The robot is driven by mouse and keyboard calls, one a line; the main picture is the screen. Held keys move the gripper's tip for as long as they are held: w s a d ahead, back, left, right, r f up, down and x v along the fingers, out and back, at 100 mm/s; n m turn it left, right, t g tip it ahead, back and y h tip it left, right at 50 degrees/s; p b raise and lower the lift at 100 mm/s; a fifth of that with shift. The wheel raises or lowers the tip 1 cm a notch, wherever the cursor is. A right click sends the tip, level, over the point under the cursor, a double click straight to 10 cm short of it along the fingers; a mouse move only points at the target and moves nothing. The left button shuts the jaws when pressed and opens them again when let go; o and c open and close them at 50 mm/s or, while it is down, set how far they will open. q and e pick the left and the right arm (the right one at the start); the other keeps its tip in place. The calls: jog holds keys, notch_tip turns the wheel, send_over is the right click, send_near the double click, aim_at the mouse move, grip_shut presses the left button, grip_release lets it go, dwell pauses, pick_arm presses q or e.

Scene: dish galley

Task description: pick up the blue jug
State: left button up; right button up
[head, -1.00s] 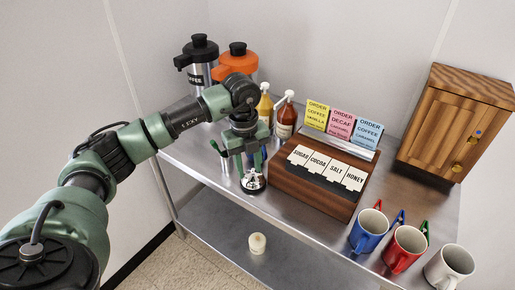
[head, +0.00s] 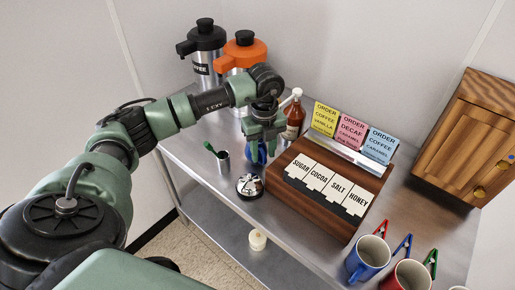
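The blue jug (head: 259,155) stands on the steel counter, left of the wooden label box, and is mostly hidden behind my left gripper. My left gripper (head: 262,148) points down at the jug, with its green fingers around or just in front of it. I cannot tell whether the fingers touch the jug or have closed on it. My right gripper is not in view.
Close by are a metal cup (head: 223,162) with a green-handled tool, a shiny round object (head: 250,186), a syrup bottle (head: 294,118) and the wooden label box (head: 318,218). Two flasks (head: 206,45) stand behind. A blue mug (head: 367,258) is at front right.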

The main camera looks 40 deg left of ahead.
pick_arm(q)
notch_tip(320, 180, down, 4)
jog(key=shift+w+r+p, duration=0.1)
jog(key=shift+p, duration=0.75)
jog(key=shift+f, duration=0.45)
jog(key=shift+c, duration=0.7)
grip_shut()
jog(key=shift+r, duration=0.1)
